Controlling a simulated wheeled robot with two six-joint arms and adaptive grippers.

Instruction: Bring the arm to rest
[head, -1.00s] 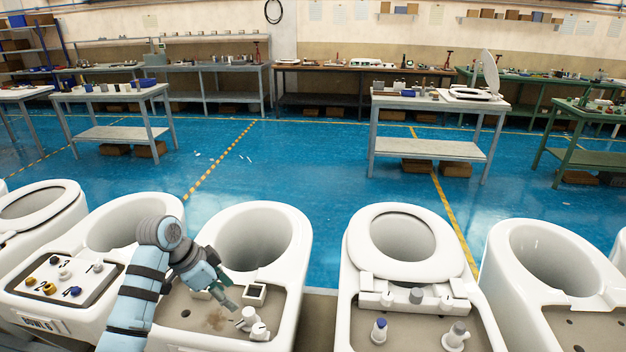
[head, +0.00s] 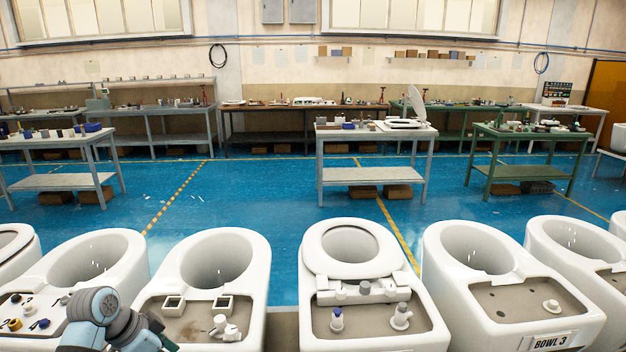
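My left arm comes in at the bottom left corner of the head view, low over the front of a white toilet bowl (head: 217,262). Its gripper (head: 165,338) is small, dark and partly cut off by the lower edge, so I cannot tell whether its fingers are open or shut. It is beside the left edge of that bowl's grey-brown deck. On the deck are two small square frames and a white fitting (head: 224,328). My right arm and gripper are not in view.
More white bowls stand in a row; the centre one (head: 352,250) carries a seat ring and fittings. A bowl labelled BOWL 3 (head: 492,268) is to the right. Behind is open blue floor (head: 270,215), then a grey table (head: 372,150) and a green table (head: 525,150).

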